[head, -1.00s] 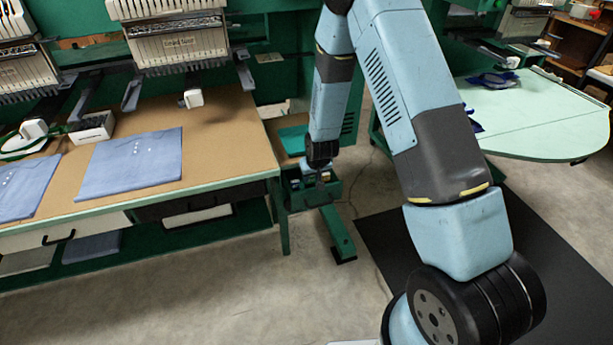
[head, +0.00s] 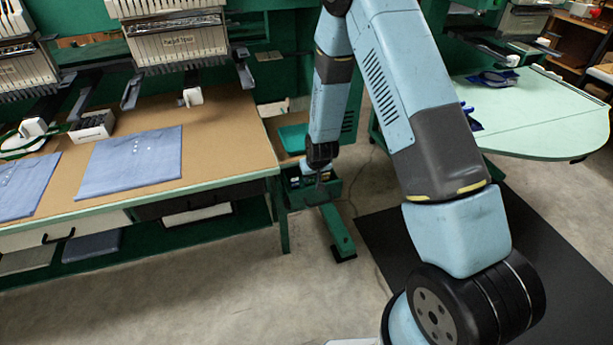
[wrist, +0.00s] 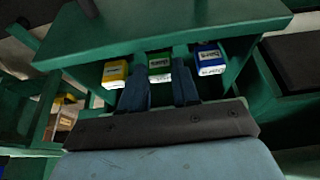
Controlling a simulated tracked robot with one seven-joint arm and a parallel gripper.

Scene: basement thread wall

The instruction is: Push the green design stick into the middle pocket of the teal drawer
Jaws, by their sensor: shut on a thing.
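The green design stick (wrist: 160,64) stands out in the wrist view between my gripper's two dark fingers. My gripper (wrist: 159,78) is shut on it, and the fingers hide its lower sides. The stick has a white label with print too small to read. It is in line with the middle of the teal drawer (wrist: 175,28), whose green panel spans the top of the wrist view. How deep the stick sits in the pocket is hidden. In the head view the drawer unit (head: 331,186) is small and partly covered by my wrist.
A yellow stick (wrist: 115,72) is left of the green one and a blue stick (wrist: 208,60) is right of it, close to the fingers. In the head view, a table with folded blue cloth (head: 131,160) stands left of my arm. A pale green table (head: 540,115) is at right.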

